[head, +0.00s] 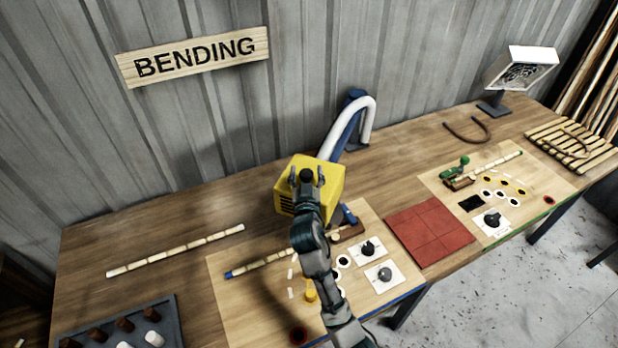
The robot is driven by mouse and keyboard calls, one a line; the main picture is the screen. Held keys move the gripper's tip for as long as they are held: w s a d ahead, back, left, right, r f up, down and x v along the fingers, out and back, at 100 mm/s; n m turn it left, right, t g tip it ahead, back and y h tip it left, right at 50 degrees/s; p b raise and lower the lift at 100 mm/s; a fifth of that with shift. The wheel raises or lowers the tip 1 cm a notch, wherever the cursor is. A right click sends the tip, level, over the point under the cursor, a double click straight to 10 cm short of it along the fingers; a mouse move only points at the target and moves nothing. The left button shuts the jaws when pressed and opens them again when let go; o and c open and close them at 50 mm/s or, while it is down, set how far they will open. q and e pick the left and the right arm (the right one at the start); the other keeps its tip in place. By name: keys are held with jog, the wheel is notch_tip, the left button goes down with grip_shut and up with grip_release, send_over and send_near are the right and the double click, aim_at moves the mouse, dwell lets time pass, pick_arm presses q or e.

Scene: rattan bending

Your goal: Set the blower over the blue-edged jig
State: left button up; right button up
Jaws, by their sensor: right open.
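The yellow blower (331,181) stands at the back of the bench, partly overlapping the far edge of the blue-edged jig (242,304) in this view. It has a dark knob (306,174) on top, and a white hose (345,128) on a blue stand is behind it. My right gripper (307,178) is at the blower's top, its open fingers on either side of the knob; I cannot tell whether they touch it. The jig board carries a bamboo rod with a blue end (262,264), a clamp and dials. My right arm hides part of the jig. My left gripper is out of view.
A green-edged board (540,188) lies to the right, past a red tiled mat (429,232). A loose rod (176,251) lies left, and a dark tray (170,310) of pegs sits front left. A lamp-like panel (521,66) stands back right.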

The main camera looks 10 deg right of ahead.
jog(key=v, duration=0.4)
jog(key=shift+s+a, duration=0.2)
jog(key=shift+a, duration=0.3)
jog(key=d+v, duration=0.1)
jog(key=v, duration=0.6)
jog(key=shift+s, duration=0.2)
jog(key=shift+f, duration=0.1)
